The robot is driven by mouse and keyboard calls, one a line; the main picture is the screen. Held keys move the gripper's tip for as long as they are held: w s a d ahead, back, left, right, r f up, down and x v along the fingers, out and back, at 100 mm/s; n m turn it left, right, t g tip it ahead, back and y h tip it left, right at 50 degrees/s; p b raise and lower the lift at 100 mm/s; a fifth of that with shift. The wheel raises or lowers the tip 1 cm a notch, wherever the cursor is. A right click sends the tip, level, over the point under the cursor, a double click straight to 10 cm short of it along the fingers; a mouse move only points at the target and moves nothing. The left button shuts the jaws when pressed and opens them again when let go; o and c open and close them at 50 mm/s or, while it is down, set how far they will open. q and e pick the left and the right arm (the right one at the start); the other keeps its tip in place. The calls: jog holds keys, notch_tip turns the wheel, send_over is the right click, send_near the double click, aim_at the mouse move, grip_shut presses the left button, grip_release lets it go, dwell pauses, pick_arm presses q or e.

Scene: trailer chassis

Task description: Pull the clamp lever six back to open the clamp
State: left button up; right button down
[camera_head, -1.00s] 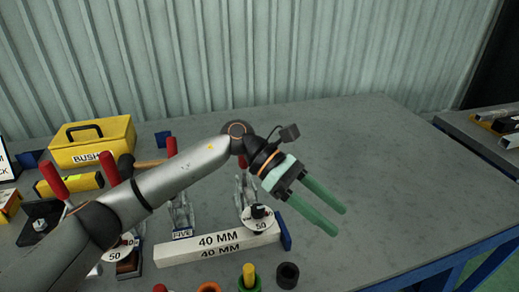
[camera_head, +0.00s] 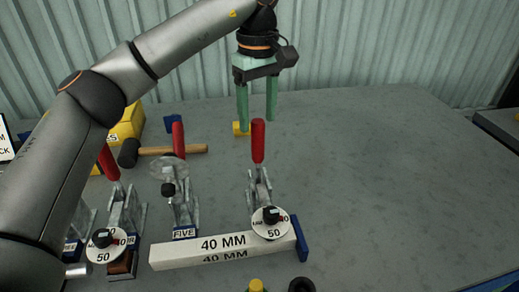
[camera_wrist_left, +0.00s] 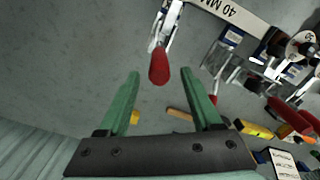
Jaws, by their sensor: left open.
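The clamp right of the one labelled FIVE has an upright red lever handle (camera_head: 258,141) and a metal body (camera_head: 260,186); a round dial (camera_head: 271,222) stands before its base, and I see no SIX label. My left gripper (camera_head: 257,120) points down, open and empty, with its green fingers at the top of this handle. In the left wrist view the red handle (camera_wrist_left: 159,66) lies between the fingertips and slightly beyond them, with no clear contact. My right gripper is not in view.
A white 40 MM bar (camera_head: 222,249) lies in front of the clamps. Clamp FIVE (camera_head: 183,208) with its red handle stands close on the left. A hammer (camera_head: 172,150) and a yellow box (camera_head: 128,121) lie behind. The table's right side is clear.

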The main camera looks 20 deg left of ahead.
aim_at(258, 147)
pick_arm(q)
notch_tip(258, 147, down, 8)
jog(key=shift+f+b, duration=0.25)
jog(key=shift+b, duration=0.2)
grip_shut()
dwell(0.4)
dwell(0.9)
